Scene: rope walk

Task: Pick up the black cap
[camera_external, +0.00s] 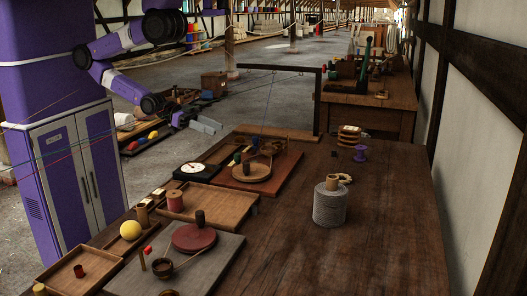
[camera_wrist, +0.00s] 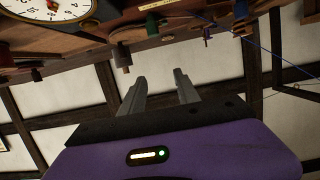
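I cannot tell for certain which piece is the black cap. A small black cylinder (camera_external: 200,218) stands on a red disc (camera_external: 193,237) on the grey board. Another dark cylinder (camera_external: 247,167) stands by the round wooden disc (camera_external: 250,173) on the reddish board. My gripper (camera_external: 207,125) is in the air left of the bench, beyond the dial. In the wrist view my gripper (camera_wrist: 158,85) is open, its two grey fingers apart with nothing between them. Small dark pieces hang in at the top of that tilted view, beyond the fingertips.
A white-faced dial (camera_external: 193,168) sits near the bench's left edge; it also shows in the wrist view (camera_wrist: 48,8). The bench's right side (camera_external: 390,230) is mostly clear.

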